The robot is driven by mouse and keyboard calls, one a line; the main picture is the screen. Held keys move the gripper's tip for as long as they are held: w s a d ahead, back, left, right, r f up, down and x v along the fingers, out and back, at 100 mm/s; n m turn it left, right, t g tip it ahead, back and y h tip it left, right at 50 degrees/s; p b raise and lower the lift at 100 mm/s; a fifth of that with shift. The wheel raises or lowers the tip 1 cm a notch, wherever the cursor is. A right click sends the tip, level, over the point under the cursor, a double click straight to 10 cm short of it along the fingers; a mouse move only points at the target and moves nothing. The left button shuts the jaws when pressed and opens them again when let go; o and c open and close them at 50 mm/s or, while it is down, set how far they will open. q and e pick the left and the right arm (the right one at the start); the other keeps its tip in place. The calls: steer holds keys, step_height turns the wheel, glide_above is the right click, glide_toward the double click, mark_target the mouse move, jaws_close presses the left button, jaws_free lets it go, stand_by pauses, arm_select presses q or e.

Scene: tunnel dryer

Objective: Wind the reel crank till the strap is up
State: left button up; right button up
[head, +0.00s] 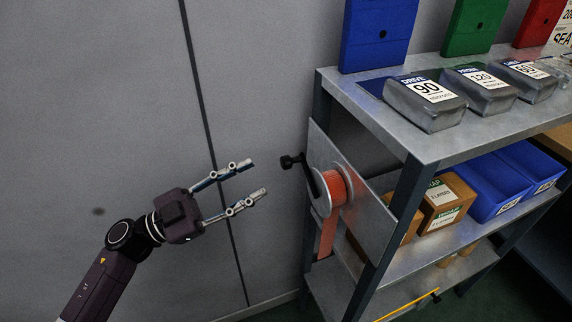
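The reel (335,188) is an orange strap roll with a grey flange, mounted on a metal plate at the left end of the shelf rack. Its black crank (309,176) has an arm rising up and left to a black knob (289,161). The orange strap (327,236) hangs down from the reel; its lower end is hidden behind the rack. My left gripper (258,178) is open and empty, with its fingers pointing right toward the crank. A gap lies between the fingertips and the knob. My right gripper is not in view.
The metal shelf rack (436,148) fills the right side. Its top holds several grey labelled blocks, including one marked 90 (425,103). Blue bins (497,186) and brown boxes (446,198) stand on the shelf below.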

mark_target(286, 163)
arm_select(q)
steer(key=d+n, duration=0.2)
steer(key=w+d+r+n, duration=0.1)
steer(key=d, duration=0.2)
steer(key=w+d+r+n, duration=0.1)
steer(key=d+n, duration=0.1)
steer(key=d, duration=0.1)
steer(key=shift+w+r+n+t+h, duration=0.2)
steer(key=shift+w+n+t+h, duration=0.1)
steer(key=shift+h, duration=0.1)
steer(key=shift+c, duration=0.3)
jaws_close()
